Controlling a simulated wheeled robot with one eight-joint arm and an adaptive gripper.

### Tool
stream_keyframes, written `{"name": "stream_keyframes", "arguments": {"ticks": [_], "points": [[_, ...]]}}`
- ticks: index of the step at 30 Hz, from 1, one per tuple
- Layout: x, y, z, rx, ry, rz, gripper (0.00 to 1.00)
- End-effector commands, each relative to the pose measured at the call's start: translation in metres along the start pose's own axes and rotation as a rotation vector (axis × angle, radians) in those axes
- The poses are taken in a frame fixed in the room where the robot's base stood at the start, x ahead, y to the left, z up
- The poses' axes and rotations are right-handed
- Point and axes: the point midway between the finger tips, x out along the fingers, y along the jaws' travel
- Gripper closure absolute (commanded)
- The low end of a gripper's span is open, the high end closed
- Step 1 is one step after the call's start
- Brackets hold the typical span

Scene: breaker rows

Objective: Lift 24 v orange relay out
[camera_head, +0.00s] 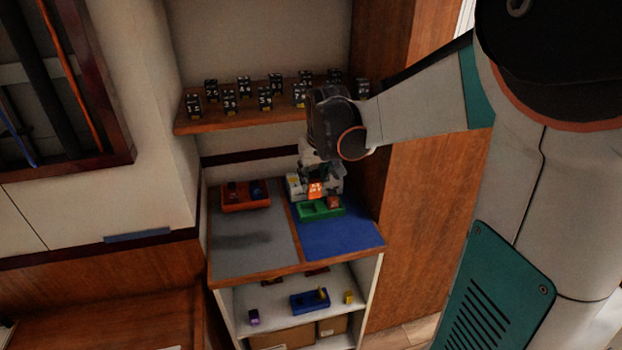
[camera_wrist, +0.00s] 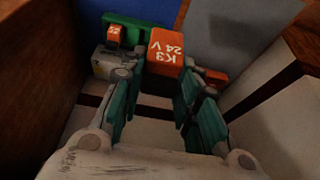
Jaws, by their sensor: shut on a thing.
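An orange relay (camera_wrist: 166,48) with white lettering "K3 24 V" is between the fingers of my gripper (camera_wrist: 160,76) in the wrist view. My gripper is shut on it. In the head view the orange relay (camera_head: 316,190) shows below my gripper (camera_head: 316,176), in front of a light grey block (camera_head: 296,187) and at the back edge of a green tray (camera_head: 309,211). The relay's lower end is hidden, so I cannot tell its clearance. A second, smaller-looking orange relay (camera_head: 334,202) sits at the green tray's right; it also shows in the wrist view (camera_wrist: 114,36).
An orange tray (camera_head: 246,205) with dark pieces stands on the grey mat (camera_head: 252,246) at left. The green tray is on a blue mat (camera_head: 338,239). Several black numbered blocks (camera_head: 229,101) line the shelf above. A blue tray (camera_head: 310,301) is on the lower shelf. A wood panel (camera_head: 420,215) bounds the right.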

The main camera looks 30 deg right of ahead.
Motion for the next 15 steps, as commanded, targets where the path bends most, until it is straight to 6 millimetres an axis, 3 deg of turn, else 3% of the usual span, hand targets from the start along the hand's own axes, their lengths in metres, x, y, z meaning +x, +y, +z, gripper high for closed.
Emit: {"name": "stream_keyframes", "arguments": {"ticks": [15], "points": [[-0.018, 0.0, -0.008, 0.0, 0.0, 0.0, 0.95]]}}
